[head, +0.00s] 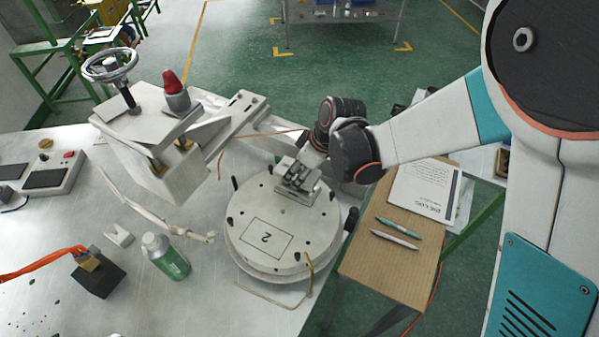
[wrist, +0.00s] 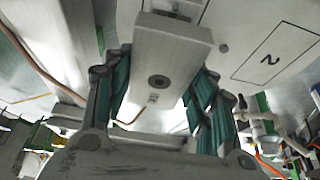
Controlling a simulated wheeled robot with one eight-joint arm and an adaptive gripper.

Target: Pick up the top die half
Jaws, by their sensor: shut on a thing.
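The top die half (head: 262,215) is a round white plate marked with a framed "2", with dark pegs around its rim. It sits over a lower round part (head: 262,272); I cannot tell whether there is a gap between them. A metal block (wrist: 170,50) stands up from the plate. My gripper (head: 300,180) comes in from above on the plate's far right side and is shut on this block. In the wrist view the gripper's teal-padded fingers (wrist: 158,85) lie on either side of it. The framed "2" of the top die half (wrist: 275,55) shows at the upper right.
A machine with a handwheel (head: 110,66) and a red-capped part (head: 175,90) stands to the left. A green-labelled bottle (head: 166,257) and a dark block (head: 98,275) are on the metal table. A brown board (head: 385,265) with pens and a paper is at the right.

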